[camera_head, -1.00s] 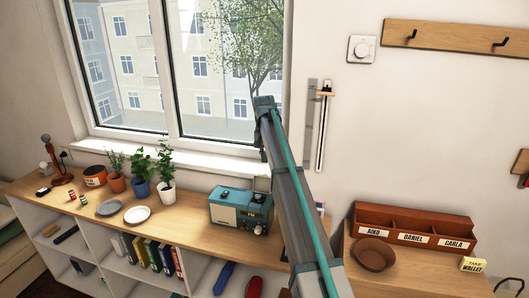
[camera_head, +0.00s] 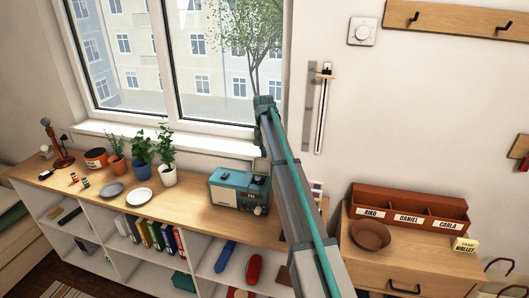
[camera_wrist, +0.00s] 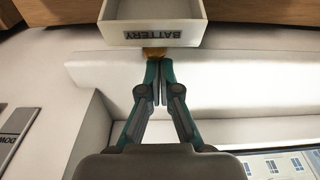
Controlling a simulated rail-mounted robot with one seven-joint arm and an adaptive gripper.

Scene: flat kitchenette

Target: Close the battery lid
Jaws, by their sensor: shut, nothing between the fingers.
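The teal and cream radio-like device (camera_head: 238,188) stands on the wooden shelf top below the window. A small pale flap (camera_head: 261,165), which looks like the battery lid, stands raised at its back right. In the wrist view, a shallow pale tray-like part (camera_wrist: 153,30) carries the word BATTERY upside down and fills the top centre; I take it to be this lid. My gripper (camera_wrist: 157,68) is shut and empty. Its fingertips lie just below the labelled edge, by a small orange-brown piece (camera_wrist: 154,52); contact cannot be told. In the head view my arm hides the fingertips.
A potted plant (camera_head: 168,160) stands left of the device, with plates (camera_head: 138,197) before it. The window (camera_head: 170,70) and its sill lie behind. To the right are a brown bowl (camera_head: 370,235) and a wooden letter tray (camera_head: 410,208).

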